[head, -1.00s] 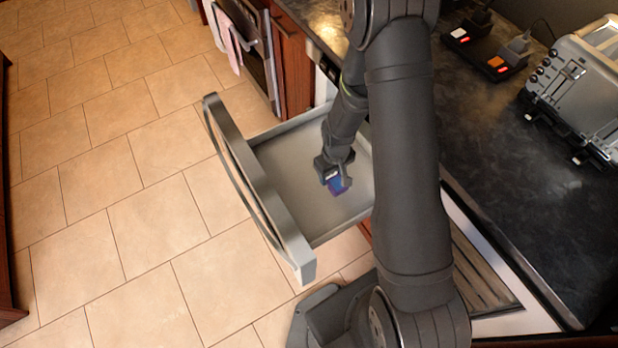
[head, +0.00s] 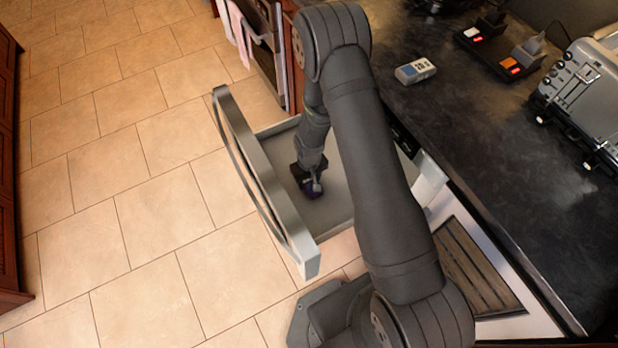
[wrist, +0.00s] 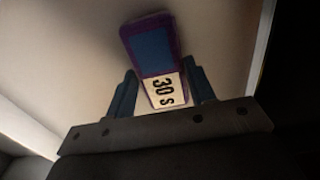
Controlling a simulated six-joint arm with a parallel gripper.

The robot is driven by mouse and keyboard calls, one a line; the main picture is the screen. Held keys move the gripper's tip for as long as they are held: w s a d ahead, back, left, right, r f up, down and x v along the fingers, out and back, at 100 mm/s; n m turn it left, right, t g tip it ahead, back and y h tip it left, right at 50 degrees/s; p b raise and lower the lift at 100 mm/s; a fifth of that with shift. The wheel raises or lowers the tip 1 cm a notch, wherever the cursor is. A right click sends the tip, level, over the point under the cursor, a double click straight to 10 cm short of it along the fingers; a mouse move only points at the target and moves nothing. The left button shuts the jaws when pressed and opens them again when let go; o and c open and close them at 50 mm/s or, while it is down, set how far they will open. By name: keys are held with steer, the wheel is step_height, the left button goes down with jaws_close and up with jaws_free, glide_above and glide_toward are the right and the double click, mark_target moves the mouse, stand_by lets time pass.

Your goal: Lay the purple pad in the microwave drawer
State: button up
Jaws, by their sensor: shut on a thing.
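The purple pad (wrist: 150,45) has a purple edge, a blue face and a white end marked "30 s". My gripper (wrist: 160,92) is shut on its white end, one finger on each side, in the wrist view. In the head view the pad (head: 312,190) is a small dark purple patch below my gripper (head: 308,178). Both are inside the open microwave drawer (head: 338,205), over its pale floor. I cannot tell whether the pad touches the floor. My arm hides the drawer's right part.
The drawer's curved front (head: 262,180) stands to the left of my gripper. Tiled floor lies open on the left.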

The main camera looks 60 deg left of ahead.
mark_target(309, 180)
steer(key=o, duration=1.1)
steer(key=shift+f, duration=0.1)
steer(key=shift+c, duration=0.2)
step_height(309, 180, up, 12)
step_height(309, 180, down, 12)
steer(key=shift+f, duration=0.1)
steer(key=shift+r, duration=0.2)
stand_by(0.7)
